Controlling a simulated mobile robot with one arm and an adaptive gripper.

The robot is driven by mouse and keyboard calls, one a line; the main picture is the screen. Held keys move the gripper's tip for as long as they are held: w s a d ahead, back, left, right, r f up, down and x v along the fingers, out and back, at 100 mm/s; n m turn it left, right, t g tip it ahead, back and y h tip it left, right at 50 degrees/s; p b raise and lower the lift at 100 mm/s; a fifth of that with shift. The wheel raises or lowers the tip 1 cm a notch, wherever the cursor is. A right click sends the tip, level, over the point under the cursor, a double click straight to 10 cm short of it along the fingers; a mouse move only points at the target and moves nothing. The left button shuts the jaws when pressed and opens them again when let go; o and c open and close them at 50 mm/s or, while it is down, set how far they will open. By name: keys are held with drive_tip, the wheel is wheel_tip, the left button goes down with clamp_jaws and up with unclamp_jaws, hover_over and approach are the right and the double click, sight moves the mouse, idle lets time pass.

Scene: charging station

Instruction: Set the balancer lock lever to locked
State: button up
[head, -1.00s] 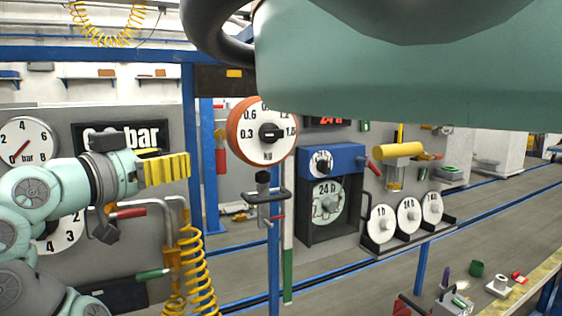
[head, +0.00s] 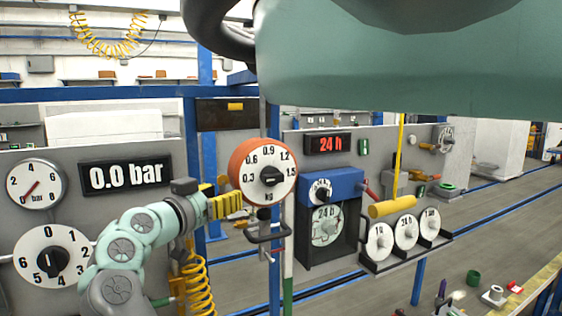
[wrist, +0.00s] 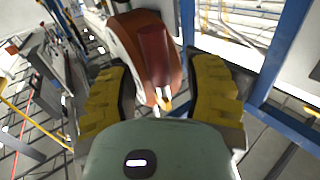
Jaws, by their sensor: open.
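The balancer (head: 262,160) is an orange round housing with a white kg dial and black knob, on a blue post. My gripper (head: 238,204) is at the lower left of this housing in the head view, its yellow fingers pointing right. In the wrist view the gripper (wrist: 160,75) is open. A dark red lever grip (wrist: 156,58) with a pale tip lies between its two fingers, in front of the orange housing (wrist: 128,38), with gaps to both fingers. I cannot make out this lever in the head view, nor read its lock setting.
A black hooked handle (head: 268,234) hangs below the balancer. A blue-topped timer unit (head: 332,187) stands to its right, with three round dials on a rack (head: 375,264) beyond. A yellow coiled hose (head: 197,285) hangs below my arm. Pressure gauges are on the left panel.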

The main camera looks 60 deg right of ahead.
drive_tip(key=shift+d, duration=0.5)
drive_tip(key=shift+o, duration=0.3)
drive_tip(key=shift+w, duration=0.1)
clamp_jaws()
